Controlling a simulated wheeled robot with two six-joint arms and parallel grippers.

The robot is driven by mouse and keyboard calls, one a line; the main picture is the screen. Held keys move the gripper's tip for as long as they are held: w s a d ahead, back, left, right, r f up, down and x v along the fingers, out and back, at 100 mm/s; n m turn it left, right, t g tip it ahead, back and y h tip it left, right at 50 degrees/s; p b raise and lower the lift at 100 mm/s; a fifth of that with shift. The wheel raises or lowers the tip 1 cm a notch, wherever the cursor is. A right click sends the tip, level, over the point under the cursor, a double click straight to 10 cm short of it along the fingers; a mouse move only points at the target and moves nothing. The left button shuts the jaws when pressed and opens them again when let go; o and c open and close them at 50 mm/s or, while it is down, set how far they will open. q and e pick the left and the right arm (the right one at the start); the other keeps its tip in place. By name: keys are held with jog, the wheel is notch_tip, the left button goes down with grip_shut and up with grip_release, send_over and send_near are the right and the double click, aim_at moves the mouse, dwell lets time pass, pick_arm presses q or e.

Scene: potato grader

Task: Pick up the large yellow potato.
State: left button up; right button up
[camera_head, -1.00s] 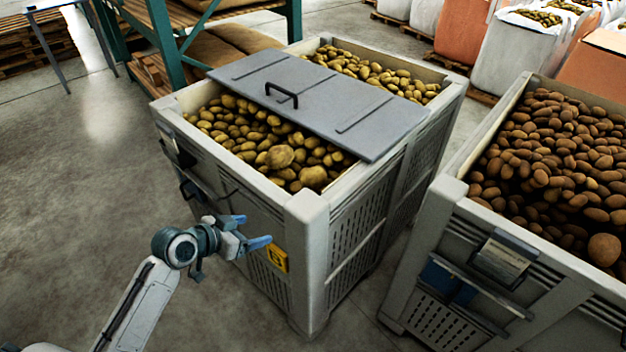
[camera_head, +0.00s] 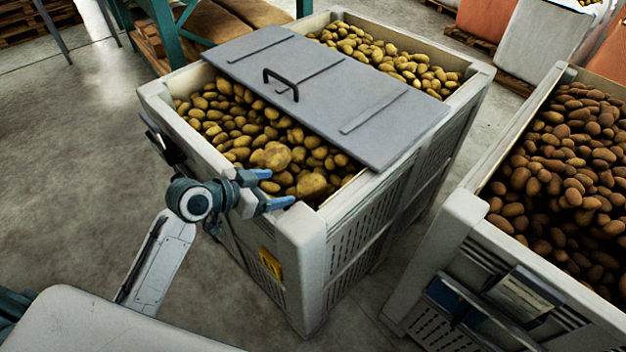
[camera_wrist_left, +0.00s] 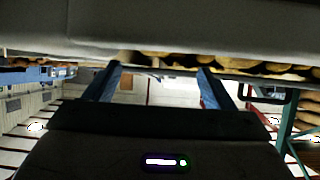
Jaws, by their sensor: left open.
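In the left wrist view the open fingers (camera_wrist_left: 158,76) show below a pale rim and a strip of potatoes (camera_wrist_left: 270,67); I cannot tell which potatoes these are. My right gripper is not in view.
A grey lid (camera_head: 325,95) with a black handle covers the crate's middle. A second crate (camera_head: 455,225) of brown potatoes stands to the right, across a narrow gap. A green rack (camera_head: 165,40) stands behind. The floor at left is clear.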

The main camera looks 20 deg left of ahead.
aim_at(303, 185)
pick_arm(q)
jog(key=x, duration=0.2)
jog(key=shift+w+d+p, duration=0.15)
jog(key=shift+d+p, duration=0.15)
jog(key=shift+d, duration=0.15)
jog(key=shift+w+d+f, duration=0.15)
jog(key=shift+w+f, duration=0.25)
jog(key=shift+w+d, duration=0.15)
jog(key=shift+d, duration=0.05)
jog(key=shift+w+d+p, duration=0.2)
jog(key=shift+d+p, duration=0.1)
jog(key=shift+p, duration=0.2)
jog(key=p+x, duration=0.1)
jog(key=x, duration=0.2)
jog(key=shift+d+f, duration=0.1)
jog(key=shift+d, duration=0.15)
jog(key=shift+w+d+f, duration=0.15)
jog(key=shift+w+f, duration=0.15)
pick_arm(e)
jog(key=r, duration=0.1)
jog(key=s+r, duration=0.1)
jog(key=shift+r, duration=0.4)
pick_arm(q)
jog(key=shift+s, duration=0.1)
jog(key=shift+c, duration=0.3)
